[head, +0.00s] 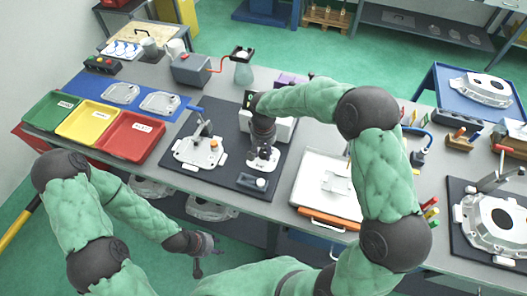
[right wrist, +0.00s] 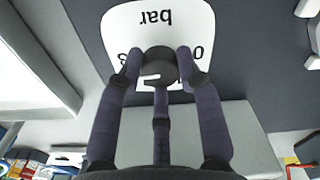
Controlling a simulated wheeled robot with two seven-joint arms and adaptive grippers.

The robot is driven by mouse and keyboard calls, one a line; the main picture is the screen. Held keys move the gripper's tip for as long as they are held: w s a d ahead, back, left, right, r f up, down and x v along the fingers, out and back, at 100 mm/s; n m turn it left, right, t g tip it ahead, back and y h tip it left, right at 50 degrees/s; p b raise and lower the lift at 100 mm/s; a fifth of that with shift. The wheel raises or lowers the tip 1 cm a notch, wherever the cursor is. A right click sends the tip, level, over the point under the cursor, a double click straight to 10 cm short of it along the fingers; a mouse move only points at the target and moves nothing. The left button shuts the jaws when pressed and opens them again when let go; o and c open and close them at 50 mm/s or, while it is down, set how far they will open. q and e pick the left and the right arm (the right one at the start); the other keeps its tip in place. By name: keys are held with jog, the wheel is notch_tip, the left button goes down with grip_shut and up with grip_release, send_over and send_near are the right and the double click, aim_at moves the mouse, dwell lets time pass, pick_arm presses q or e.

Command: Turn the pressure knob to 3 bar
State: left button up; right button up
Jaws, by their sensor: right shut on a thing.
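The pressure knob (right wrist: 159,62) is a dark round knob with a pale mark, on a white dial plate (right wrist: 160,20). The plate reads "bar" upside down in the right wrist view, with a 0 to the right; other figures are partly covered by the fingers. My right gripper (right wrist: 158,72) is shut on the knob, one finger on each side. In the head view the right gripper (head: 262,158) reaches down over the white plate and hides most of the knob. My left gripper (head: 203,247) hangs in front of the table, away from the knob; its fingers are too small to judge.
A casting (head: 188,150) with a clamp stands left of the dial on the dark mat. Red (head: 131,157), yellow and green trays lie further left. A white board (head: 310,190) with an orange handle lies to the right. A light box (head: 284,128) stands behind the dial.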

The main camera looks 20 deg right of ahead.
aim_at(263, 153)
jog(key=shift+m, duration=0.5)
jog(key=o, duration=1.1)
jog(key=shift+o, duration=0.2)
notch_tip(263, 153, up, 12)
dwell(0.3)
